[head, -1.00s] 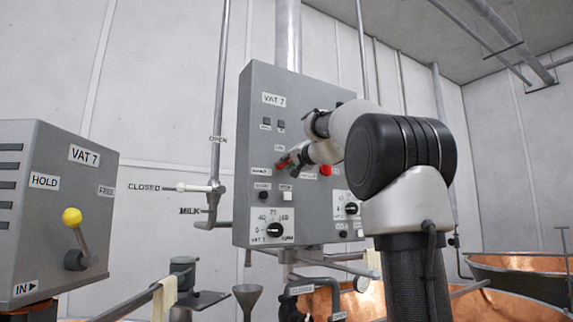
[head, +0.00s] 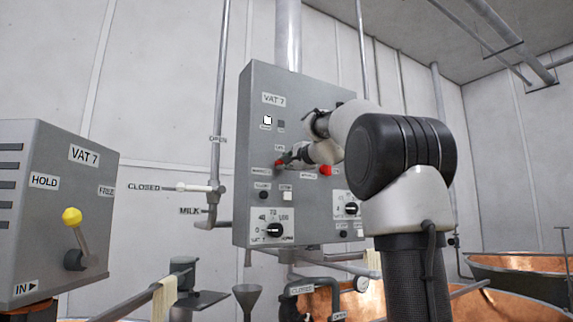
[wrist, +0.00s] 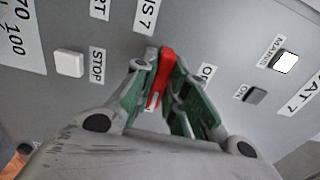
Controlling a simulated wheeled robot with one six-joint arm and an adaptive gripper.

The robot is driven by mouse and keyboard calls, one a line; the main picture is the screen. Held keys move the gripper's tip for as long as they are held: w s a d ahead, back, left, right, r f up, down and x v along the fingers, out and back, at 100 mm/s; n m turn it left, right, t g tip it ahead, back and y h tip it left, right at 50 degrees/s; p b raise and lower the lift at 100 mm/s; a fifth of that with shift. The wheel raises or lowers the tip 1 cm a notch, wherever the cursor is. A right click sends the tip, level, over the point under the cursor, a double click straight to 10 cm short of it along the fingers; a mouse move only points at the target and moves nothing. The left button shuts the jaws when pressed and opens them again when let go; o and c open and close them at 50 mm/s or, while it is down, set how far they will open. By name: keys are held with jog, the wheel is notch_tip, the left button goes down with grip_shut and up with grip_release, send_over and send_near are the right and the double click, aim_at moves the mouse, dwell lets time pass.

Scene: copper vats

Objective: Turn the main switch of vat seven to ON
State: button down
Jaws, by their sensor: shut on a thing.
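The main switch of vat seven is a red lever (wrist: 163,66) on the grey VAT 7 panel (head: 262,90). My gripper (wrist: 157,72) is shut on the lever, with a green-lined finger on each side in the wrist view. In the head view my gripper (head: 288,159) reaches the panel from the right and hides most of the switch. A label starting "OF" (wrist: 206,74) shows beside the fingers.
A dark lamp (head: 281,124) is beside the lit one. A white STOP button (wrist: 69,64), a black dial (head: 274,230) and a red knob (head: 325,170) are close by. A grey box (head: 50,215) with a yellow-knobbed lever (head: 72,216) stands left. Copper vats (head: 510,265) stand right.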

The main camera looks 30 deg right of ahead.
jog(key=shift+f, duration=0.1)
dwell(0.3)
jog(key=c, duration=1.4)
grip_release()
jog(key=shift+c, duration=0.2)
jog(key=shift+s, duration=0.1)
jog(key=s, duration=1.1)
jog(key=shift+s+d, duration=0.25)
jog(key=shift+s, duration=0.15)
